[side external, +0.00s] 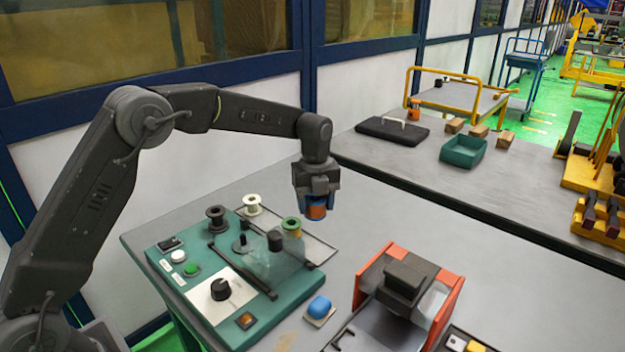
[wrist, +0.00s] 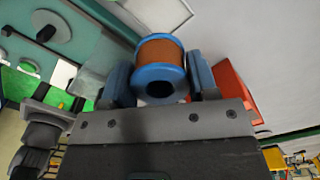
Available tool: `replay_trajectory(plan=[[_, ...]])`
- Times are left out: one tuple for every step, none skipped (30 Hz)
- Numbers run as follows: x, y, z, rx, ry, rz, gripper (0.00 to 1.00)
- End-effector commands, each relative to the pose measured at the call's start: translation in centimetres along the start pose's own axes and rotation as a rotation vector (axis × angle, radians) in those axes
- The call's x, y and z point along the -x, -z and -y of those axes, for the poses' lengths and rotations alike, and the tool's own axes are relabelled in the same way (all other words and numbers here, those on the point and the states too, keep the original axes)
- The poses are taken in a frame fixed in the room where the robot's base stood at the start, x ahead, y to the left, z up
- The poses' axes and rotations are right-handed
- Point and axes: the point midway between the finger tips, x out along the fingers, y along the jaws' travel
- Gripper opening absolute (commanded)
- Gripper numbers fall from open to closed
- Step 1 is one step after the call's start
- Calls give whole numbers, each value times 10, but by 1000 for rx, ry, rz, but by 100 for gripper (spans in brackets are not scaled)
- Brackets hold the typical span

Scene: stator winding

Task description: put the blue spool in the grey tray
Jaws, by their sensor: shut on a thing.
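The blue spool (wrist: 160,68) has blue flanges and orange-brown wire. My gripper (wrist: 160,85) is shut on it, one finger on each side. In the side view, my gripper (side external: 316,203) holds the spool (side external: 316,212) in the air above the table, just right of the green-flanged spool. A flat grey tray with a dark rim (side external: 322,252) lies below and left of the held spool, behind the teal machine. Part of its surface is hidden by spools and a clear guard.
A dark spool (side external: 216,215), a white spool (side external: 252,205) and a green-flanged spool (side external: 291,225) stand by the teal machine (side external: 175,262). A clear guard (side external: 275,262) stands on the machine. An orange-sided fixture (side external: 446,305) is at front right. Table behind the gripper is clear.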

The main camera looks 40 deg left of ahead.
Motion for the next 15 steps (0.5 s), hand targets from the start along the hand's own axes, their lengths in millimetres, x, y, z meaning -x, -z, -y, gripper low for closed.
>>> replay_trajectory(plan=[[-13,0,-1,0,-4,-3,26],[-18,0,-1,0,-4,-3,26],[-25,0,-1,0,-3,-2,26],[-30,0,-1,1,-4,-3,26],[-33,0,-1,1,-3,-2,26],[-36,0,0,1,-1,-1,26],[-38,0,0,1,-1,-1,26],[-40,0,0,1,-1,-1,26],[-42,0,0,1,-1,-1,26],[-43,0,0,1,0,0,26],[-44,0,0,1,0,0,26],[-46,0,0,1,0,-1,26],[-48,0,0,1,0,-1,26],[-50,0,0,1,-1,-1,26],[-53,0,-1,1,-1,-2,26]])
